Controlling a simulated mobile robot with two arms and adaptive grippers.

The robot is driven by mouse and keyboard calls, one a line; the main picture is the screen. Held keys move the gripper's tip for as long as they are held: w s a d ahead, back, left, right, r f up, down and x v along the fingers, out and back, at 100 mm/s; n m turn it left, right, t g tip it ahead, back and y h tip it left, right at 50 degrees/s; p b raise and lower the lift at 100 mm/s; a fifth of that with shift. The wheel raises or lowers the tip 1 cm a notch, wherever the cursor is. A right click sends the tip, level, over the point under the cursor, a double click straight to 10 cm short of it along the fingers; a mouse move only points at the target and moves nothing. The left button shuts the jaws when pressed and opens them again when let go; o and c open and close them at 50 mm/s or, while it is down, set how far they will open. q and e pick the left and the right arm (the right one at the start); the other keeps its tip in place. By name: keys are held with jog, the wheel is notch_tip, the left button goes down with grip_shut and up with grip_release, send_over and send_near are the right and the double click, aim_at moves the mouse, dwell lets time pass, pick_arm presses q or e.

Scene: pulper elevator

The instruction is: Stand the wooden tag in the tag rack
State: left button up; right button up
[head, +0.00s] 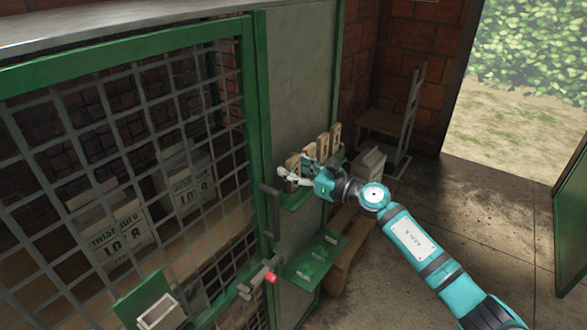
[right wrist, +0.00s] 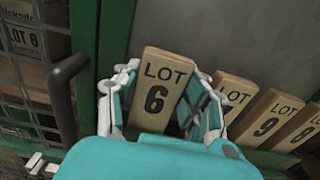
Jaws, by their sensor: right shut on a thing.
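The wooden tag marked LOT 6 (right wrist: 160,88) is between the fingers of my right gripper (right wrist: 160,100), which is shut on it. In the head view the right gripper (head: 300,174) holds the tag (head: 293,162) at the near end of the green tag rack (head: 296,200). In the right wrist view the tag stands nearly upright, leaning slightly. Its lower end is hidden by the gripper, so I cannot tell whether it touches the rack. My left gripper is not in view.
Other wooden tags, marked 7 (right wrist: 232,97), 9 (right wrist: 268,119) and 8 (right wrist: 301,128), stand in a row right of the held tag. A dark handle (head: 269,206) juts out beside the rack. A green mesh door (head: 130,130) is at left. A lower green shelf (head: 315,256) is below.

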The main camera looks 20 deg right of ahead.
jog(key=o, duration=1.3)
jog(key=v, duration=1.2)
